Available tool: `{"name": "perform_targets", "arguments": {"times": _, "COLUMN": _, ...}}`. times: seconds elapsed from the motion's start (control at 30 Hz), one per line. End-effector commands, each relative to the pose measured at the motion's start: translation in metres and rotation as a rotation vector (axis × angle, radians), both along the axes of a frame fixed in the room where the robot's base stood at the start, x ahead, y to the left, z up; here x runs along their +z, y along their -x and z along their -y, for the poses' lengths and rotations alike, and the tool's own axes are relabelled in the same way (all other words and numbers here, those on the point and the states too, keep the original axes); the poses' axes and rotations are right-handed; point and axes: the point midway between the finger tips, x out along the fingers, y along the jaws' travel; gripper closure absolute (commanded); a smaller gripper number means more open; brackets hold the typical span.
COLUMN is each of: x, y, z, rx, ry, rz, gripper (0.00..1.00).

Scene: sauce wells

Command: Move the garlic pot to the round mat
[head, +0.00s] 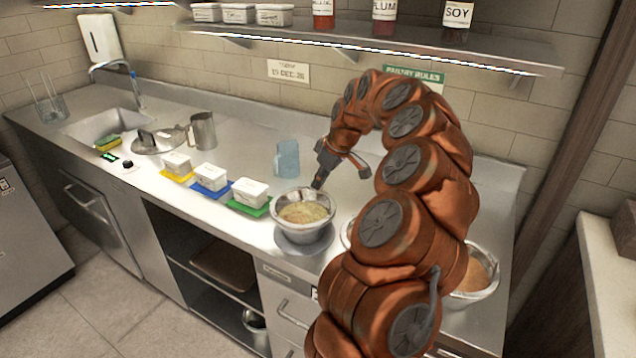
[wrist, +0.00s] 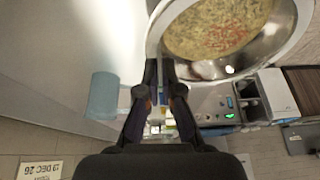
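A steel pot (head: 303,214) with pale, flecked contents is over the grey round mat (head: 291,247) near the counter's front edge. I take it for the garlic pot; no label on it is readable. I cannot tell whether its base touches the mat. My gripper (head: 317,184) is at the pot's far right rim, pointing down. In the wrist view the pot (wrist: 222,30) fills the upper right, and my gripper's fingertips (wrist: 159,66) are close together on its rim. The gripper looks shut on the rim; the exact contact is small and partly hidden.
A pot with orange contents (head: 477,272) is at the right, partly behind my arm, which hides another rim. A blue cup (head: 287,158), white tubs on coloured mats (head: 248,193) and a metal jug (head: 202,131) stand left. A shelf (head: 370,47) hangs above.

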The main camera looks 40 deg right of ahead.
Motion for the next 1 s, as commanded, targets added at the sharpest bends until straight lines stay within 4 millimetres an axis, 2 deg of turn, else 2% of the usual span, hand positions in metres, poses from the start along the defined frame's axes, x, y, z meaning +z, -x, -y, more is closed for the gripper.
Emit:
{"name": "perform_targets", "arguments": {"times": 0.13, "x": 0.0002, "y": -0.0001, "z": -0.0005, "rx": 0.000, "ry": -0.001, "rz": 0.000, "gripper": 1.00}}
{"name": "perform_targets", "arguments": {"times": 0.2, "x": 0.0001, "y": 0.0000, "z": -0.0004, "rx": 0.000, "ry": -0.001, "rz": 0.000, "gripper": 0.89}}
{"name": "perform_targets", "arguments": {"times": 0.43, "x": -0.0003, "y": 0.0001, "z": -0.0004, "rx": 0.000, "ry": -0.001, "rz": 0.000, "gripper": 0.65}}
{"name": "perform_targets", "arguments": {"times": 0.67, "x": -0.0010, "y": 0.0004, "z": 0.0000, "rx": 0.000, "ry": 0.000, "rz": -0.002, "gripper": 0.64}}
{"name": "perform_targets", "arguments": {"times": 0.9, "x": -0.0007, "y": 0.0002, "z": -0.0002, "rx": 0.000, "ry": -0.001, "rz": -0.001, "gripper": 0.39}}
{"name": "perform_targets", "arguments": {"times": 1.0, "x": -0.0006, "y": 0.0002, "z": -0.0001, "rx": 0.000, "ry": -0.001, "rz": -0.001, "gripper": 0.31}}
